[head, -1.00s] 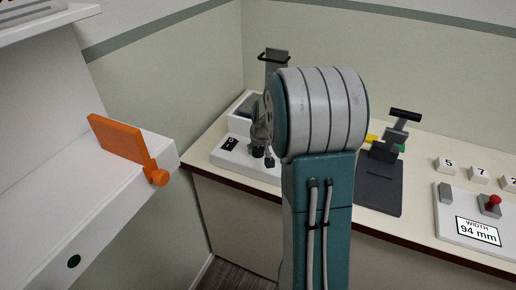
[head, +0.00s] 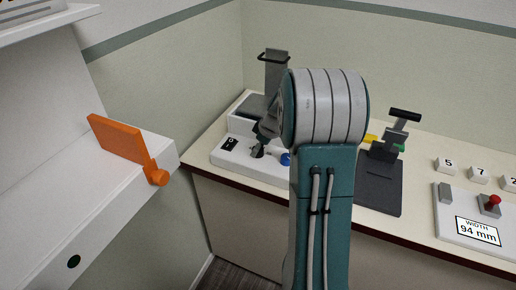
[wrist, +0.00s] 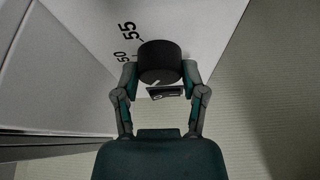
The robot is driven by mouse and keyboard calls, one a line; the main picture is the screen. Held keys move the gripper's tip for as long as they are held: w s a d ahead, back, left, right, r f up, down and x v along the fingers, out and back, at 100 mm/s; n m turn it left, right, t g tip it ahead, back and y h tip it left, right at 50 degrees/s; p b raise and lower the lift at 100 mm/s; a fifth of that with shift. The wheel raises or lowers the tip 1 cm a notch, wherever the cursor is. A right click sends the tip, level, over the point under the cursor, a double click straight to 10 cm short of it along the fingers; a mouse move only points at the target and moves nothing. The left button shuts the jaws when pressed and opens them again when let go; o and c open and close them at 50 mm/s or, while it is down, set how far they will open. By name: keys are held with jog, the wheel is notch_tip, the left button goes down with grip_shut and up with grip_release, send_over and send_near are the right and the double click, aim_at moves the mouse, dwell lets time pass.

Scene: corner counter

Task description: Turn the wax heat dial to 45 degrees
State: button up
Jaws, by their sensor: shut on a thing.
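The wax heat dial (wrist: 160,60) is a round black knob with a short white mark near its lower edge in the wrist view. It sits on a white panel (wrist: 195,25) printed with 55 and 50 at its upper left. My gripper (wrist: 160,74) is shut on the dial, one finger on each side. I cannot tell which number the dial's mark points to; 45 is not visible. In the head view my gripper (head: 257,151) is low over the front of the white machine (head: 230,160), and the dial itself is too small to make out.
A blue knob (head: 286,159) is right of my gripper on the same machine. A dark press with a black handle (head: 405,115) and a control panel reading 94 mm (head: 478,232) stand further right.

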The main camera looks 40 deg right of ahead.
jog(key=shift+s+f+n, duration=0.1)
jog(key=shift+f+n, duration=0.1)
jog(key=shift+n, duration=0.2)
jog(key=o, duration=1.1)
jog(key=shift+o, duration=0.2)
jog(key=shift+r, duration=0.2)
jog(key=shift+d+r, duration=0.15)
jog(key=shift+r, duration=0.15)
jog(key=v, duration=1.1)
jog(key=shift+d, duration=0.15)
